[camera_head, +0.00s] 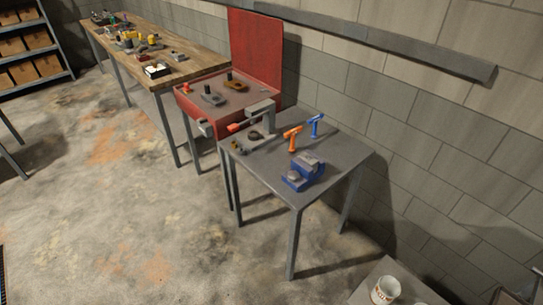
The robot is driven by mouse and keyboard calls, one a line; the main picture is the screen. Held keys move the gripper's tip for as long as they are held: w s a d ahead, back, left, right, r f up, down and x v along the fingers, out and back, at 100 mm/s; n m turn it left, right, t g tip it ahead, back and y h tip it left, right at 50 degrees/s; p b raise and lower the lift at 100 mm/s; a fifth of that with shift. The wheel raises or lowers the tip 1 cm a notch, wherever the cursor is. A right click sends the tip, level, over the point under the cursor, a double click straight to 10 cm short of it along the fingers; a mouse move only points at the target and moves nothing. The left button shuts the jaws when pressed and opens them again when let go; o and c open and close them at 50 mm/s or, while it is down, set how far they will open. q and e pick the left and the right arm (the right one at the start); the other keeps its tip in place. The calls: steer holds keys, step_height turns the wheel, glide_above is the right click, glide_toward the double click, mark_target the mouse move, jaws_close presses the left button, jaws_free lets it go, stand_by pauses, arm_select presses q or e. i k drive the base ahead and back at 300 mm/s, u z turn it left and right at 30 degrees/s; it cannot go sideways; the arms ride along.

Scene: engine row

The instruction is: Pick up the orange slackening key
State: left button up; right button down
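The orange slackening key (292,138) stands upright on the grey metal table (333,161), with a T-shaped top. A blue key (315,125) of similar shape stands just behind it to the right. Neither of my grippers shows in the head view, so I cannot see whether they are open or shut.
A blue vise (303,171) sits in front of the orange key. A grey bracket-like device (256,118) stands at the table's left side. A red workbench (208,111) and a long wooden bench (165,65) adjoin it. The floor (150,230) in front is clear. A white cup-like container (385,290) is at the bottom right.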

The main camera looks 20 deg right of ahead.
mark_target(291, 133)
steer(key=u, duration=0.15)
steer(key=k, duration=0.65)
steer(key=z, duration=1.05)
steer(key=i, duration=0.5)
steer(key=z, duration=0.05)
